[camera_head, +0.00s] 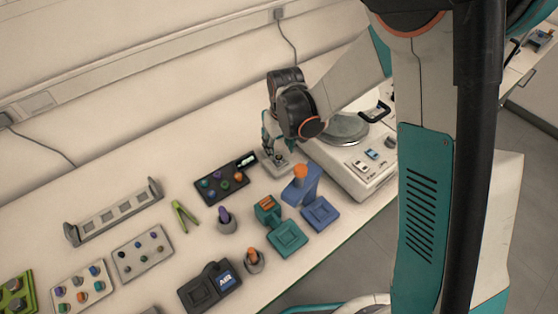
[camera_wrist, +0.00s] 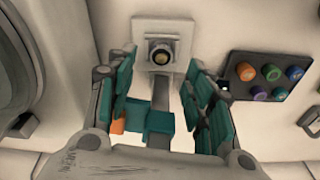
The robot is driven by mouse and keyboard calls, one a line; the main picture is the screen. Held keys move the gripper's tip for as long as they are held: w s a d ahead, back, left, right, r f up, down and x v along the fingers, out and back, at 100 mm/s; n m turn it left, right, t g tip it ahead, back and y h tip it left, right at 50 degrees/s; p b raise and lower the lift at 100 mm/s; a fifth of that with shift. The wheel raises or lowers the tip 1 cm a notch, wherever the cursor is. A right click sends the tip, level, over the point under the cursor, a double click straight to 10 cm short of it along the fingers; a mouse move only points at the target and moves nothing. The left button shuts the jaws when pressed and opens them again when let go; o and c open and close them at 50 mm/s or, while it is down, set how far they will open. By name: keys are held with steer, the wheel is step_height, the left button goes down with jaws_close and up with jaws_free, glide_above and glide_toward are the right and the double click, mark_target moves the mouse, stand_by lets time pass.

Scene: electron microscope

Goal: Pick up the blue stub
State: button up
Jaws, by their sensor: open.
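My gripper (camera_head: 272,143) is open and empty above a pale square plate (camera_head: 268,163) at the back of the bench. In the wrist view my gripper (camera_wrist: 161,60) has its fingers on either side of that plate, with a round dark-rimmed holder (camera_wrist: 161,55) between them. A black tray (camera_wrist: 232,62) with several coloured stubs lies to the right there; one stub (camera_wrist: 293,73) looks blue-teal. The same tray (camera_head: 244,187) shows in the head view, left of my gripper.
A white instrument (camera_head: 375,180) with a round platform stands right of my gripper. Blue (camera_head: 320,214) and teal (camera_head: 287,238) stands are in front. Stub trays (camera_head: 150,262), green tweezers (camera_head: 184,215) and a long grey rack (camera_head: 112,212) lie to the left.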

mark_target(279, 156)
step_height(279, 156, down, 5)
steer(key=shift+a+r+b, duration=0.1)
steer(key=shift+r+b, duration=0.1)
steer(key=shift+b, duration=0.8)
steer(key=shift+r, duration=0.1)
steer(key=c, duration=1)
steer(key=shift+r, duration=0.15)
steer(key=shift+c, duration=0.2)
